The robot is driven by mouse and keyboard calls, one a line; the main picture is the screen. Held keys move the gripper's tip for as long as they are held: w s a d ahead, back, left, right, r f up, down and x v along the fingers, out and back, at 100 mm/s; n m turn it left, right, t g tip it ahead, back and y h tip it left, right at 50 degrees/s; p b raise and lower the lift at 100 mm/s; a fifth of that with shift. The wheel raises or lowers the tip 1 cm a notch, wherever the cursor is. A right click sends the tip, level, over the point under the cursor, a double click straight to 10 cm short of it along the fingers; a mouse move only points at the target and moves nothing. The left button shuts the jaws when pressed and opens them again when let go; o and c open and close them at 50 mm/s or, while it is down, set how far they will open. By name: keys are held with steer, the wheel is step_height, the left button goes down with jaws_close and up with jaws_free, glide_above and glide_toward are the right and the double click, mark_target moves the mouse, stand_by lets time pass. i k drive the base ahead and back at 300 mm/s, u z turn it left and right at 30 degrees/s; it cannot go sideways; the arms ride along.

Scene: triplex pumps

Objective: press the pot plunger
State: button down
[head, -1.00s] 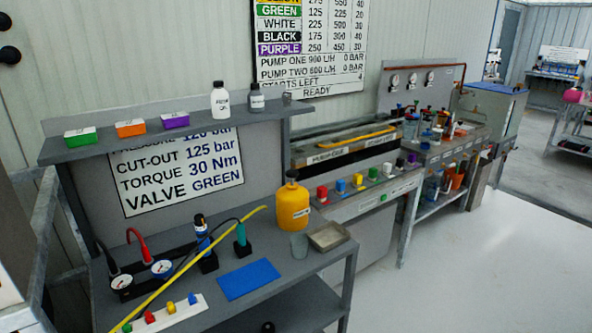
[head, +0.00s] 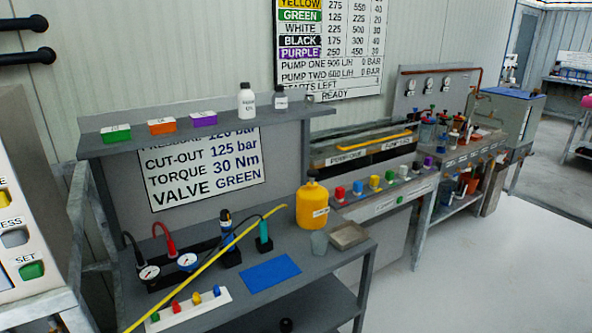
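I cannot tell for sure which thing is the pot with the plunger. A yellow bottle-shaped container (head: 311,208) with a dark top stands upright at the back right of the near bench (head: 215,293). A small grey cup (head: 318,243) and a shallow metal tray (head: 348,235) are beside it. A small dark round thing (head: 286,325) shows low at the bottom edge, partly cut off. My gripper is not in view.
A button panel (head: 22,235) stands at left. Clear floor (head: 480,270) lies at right.

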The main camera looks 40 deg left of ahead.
mark_target(313, 174)
steer(key=z, duration=0.25)
steer(key=k, duration=0.2)
steer(key=u, duration=2.8)
steer(key=k, duration=0.55)
steer(key=z, duration=0.2)
steer(key=i, duration=0.3)
steer(key=u, duration=0.1)
